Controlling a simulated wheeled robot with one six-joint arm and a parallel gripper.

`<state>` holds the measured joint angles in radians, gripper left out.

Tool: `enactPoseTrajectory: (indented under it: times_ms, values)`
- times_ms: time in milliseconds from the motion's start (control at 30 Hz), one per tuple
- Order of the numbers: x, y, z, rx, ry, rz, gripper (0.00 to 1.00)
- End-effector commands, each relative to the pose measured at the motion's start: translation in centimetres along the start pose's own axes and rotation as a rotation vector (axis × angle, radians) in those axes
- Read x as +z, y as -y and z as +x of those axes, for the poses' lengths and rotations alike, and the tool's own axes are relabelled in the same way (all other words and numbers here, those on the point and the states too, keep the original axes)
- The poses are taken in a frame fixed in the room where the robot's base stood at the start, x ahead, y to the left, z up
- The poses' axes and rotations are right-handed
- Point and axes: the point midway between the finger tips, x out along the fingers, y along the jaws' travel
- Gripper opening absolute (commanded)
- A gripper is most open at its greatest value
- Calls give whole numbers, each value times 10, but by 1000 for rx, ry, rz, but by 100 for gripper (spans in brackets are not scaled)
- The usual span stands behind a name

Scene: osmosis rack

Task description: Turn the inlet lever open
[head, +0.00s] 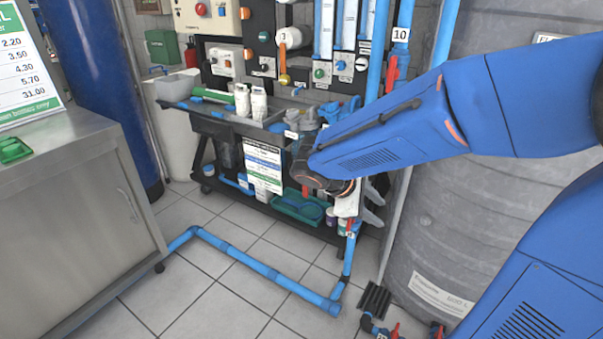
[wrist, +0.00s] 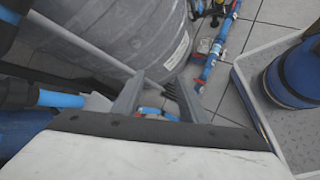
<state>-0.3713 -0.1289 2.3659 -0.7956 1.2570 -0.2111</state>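My gripper (head: 362,212) reaches down in front of the dark trolley, beside the lower part of a vertical blue pipe (head: 348,258). In the wrist view its two grey fingers (wrist: 160,98) stand apart. A small red part (wrist: 151,111), perhaps a valve lever, with blue fittings shows between or just beyond them. I cannot tell whether they touch it. In the head view a red lever (head: 351,228) shows on the pipe just below my gripper, partly hidden. Which lever is the inlet lever is not readable.
A large grey tank (head: 470,210) stands close on the right. Other red levers are on the upper pipe (head: 391,75) and near the floor (head: 397,331). A blue floor pipe (head: 250,262) crosses the tiles.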

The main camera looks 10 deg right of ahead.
Motion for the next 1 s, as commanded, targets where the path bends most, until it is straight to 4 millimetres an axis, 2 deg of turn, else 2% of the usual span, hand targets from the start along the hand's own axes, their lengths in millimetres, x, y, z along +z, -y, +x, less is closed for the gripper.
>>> enactPoseTrajectory:
  times_ms: [300, 533, 733, 900, 1000]
  values:
    - [-74, -42, -12, 231, 174, -319, 39]
    - [-142, -61, -30, 418, 291, -530, 39]
    - [-210, -65, -52, 594, 387, -701, 39]
    - [-268, -58, -71, 741, 459, -825, 39]
    - [-294, -52, -80, 810, 488, -876, 39]
